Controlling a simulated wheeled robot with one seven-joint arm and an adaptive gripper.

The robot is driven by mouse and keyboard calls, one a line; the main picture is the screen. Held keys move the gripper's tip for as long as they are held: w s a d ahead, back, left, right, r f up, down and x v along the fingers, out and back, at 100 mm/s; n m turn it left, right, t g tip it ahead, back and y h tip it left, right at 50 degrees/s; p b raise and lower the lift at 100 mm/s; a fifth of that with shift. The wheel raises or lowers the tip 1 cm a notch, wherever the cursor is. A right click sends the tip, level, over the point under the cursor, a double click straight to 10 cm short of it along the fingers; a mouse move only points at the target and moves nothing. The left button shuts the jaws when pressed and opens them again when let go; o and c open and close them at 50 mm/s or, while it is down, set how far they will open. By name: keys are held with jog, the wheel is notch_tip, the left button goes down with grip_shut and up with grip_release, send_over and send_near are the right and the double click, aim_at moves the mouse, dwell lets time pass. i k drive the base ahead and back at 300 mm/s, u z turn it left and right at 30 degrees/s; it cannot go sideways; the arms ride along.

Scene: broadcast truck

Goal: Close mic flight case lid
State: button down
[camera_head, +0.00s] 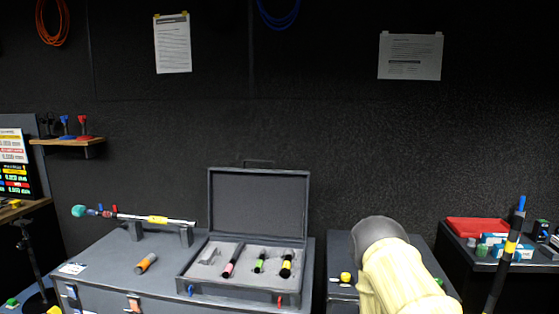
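The mic flight case (231,282) sits on a grey cabinet top, left of centre. Its lid (260,206) stands upright, open, at the back of the case. The grey foam inside holds several microphones, with pink (229,268), green (260,261) and yellow (286,264) bands. Two latches, one blue and one red, show on the case's front. My arm (392,268) rises at the lower right, to the right of the case and apart from it. My gripper is not visible in this view.
A microphone with an orange band (146,264) lies left of the case. Behind it, a long pole (155,219) rests on two stands. A red tray (476,229) and small boxes lie on the right cabinet. A dark stand with a yellow band (510,247) rises at the right.

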aim_at(271, 204)
jog(key=z, duration=0.8)
jog(key=i, duration=0.8)
jog(key=u, duration=0.3)
